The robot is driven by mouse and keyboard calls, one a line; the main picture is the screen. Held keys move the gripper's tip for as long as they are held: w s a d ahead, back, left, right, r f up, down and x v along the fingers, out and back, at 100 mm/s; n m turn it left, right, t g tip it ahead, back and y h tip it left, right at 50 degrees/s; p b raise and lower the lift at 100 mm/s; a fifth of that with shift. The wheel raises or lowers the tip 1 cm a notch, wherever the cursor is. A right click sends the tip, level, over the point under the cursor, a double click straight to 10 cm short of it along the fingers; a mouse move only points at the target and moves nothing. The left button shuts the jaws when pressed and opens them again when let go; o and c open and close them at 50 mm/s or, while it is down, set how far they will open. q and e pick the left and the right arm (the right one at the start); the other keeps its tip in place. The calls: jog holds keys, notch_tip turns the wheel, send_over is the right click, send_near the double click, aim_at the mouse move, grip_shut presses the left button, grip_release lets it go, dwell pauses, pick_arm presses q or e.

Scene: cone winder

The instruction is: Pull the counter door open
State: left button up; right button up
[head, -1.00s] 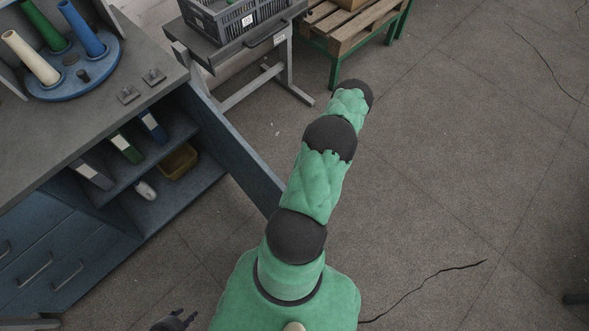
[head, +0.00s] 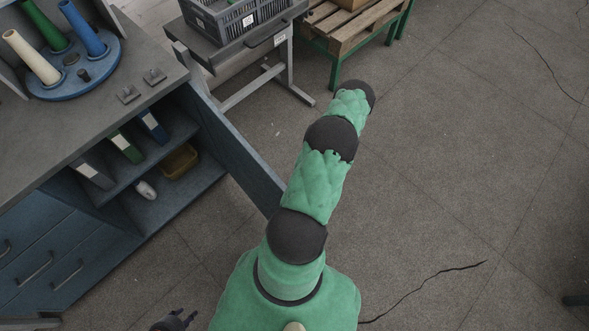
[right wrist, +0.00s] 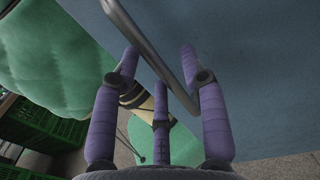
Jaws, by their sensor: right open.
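The counter door (head: 232,152) is a blue-grey panel that stands swung open from the counter (head: 150,110), its far end hidden behind my right arm. In the right wrist view the blue-grey panel (right wrist: 260,80) fills the right side, with a grey metal bar handle (right wrist: 150,50) on it. My right gripper (right wrist: 159,56) has its purple fingers apart, with the handle running between them; I cannot tell if they touch it. The right gripper is hidden in the head view. My left gripper (head: 176,322) shows only partly at the bottom edge; its opening is unclear.
Binders (head: 127,147) and a yellow bin (head: 179,161) sit on the counter's open shelves. A blue disc with cones (head: 75,70) stands on top. A cart with a grey crate (head: 232,20) and a pallet stand (head: 345,30) are behind the door.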

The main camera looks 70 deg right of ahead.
jog(key=v, duration=1.1)
